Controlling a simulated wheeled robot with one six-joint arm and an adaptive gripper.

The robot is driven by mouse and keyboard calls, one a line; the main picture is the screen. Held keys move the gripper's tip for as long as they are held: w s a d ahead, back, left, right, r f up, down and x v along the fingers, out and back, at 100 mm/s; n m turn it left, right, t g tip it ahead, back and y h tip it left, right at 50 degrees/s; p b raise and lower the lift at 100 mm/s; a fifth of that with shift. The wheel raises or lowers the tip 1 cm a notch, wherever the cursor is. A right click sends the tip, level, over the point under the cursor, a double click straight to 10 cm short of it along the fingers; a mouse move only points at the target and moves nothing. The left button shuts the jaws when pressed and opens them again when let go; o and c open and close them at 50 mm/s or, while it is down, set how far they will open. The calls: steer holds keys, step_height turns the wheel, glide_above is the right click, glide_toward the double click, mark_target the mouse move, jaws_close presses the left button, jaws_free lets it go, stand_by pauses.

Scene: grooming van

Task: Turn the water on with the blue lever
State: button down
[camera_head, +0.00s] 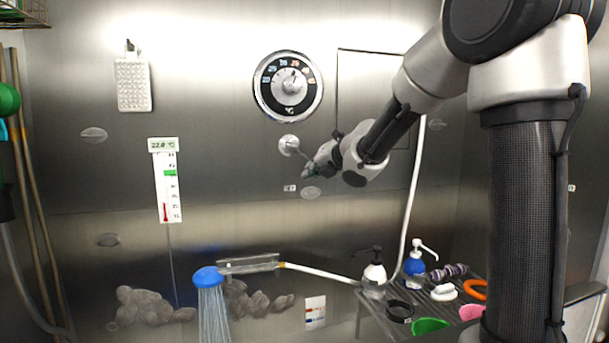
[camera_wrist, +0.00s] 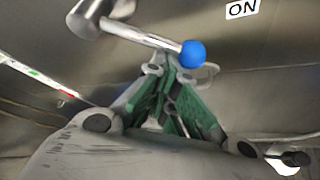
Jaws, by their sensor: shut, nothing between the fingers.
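The lever is a metal rod (camera_wrist: 145,37) with a blue ball (camera_wrist: 193,53) on its end, in the wrist view. It runs from a round metal hub, which also shows on the wall in the head view (camera_head: 288,144). The ball cannot be made out there. My gripper (camera_head: 308,172) is beside the lever. In the wrist view its green fingers (camera_wrist: 168,72) are shut and empty, with the tips close to the ball; I cannot tell whether they touch. An "ON" label (camera_wrist: 242,8) is near the ball. Water streams from the blue shower head (camera_head: 207,277).
A round temperature dial (camera_head: 288,86) is above the lever. A thermometer strip (camera_head: 168,186) hangs to its left. A rack (camera_head: 372,308) with bottles, brushes and bowls stands at the lower right. A white hose (camera_head: 413,200) runs down the wall on the right.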

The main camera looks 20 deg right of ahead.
steer(key=shift+d+r+n+h, duration=1.15)
steer(key=shift+r+n+h, duration=0.2)
steer(key=shift+n+h, duration=0.2)
steer(key=shift+f, duration=0.1)
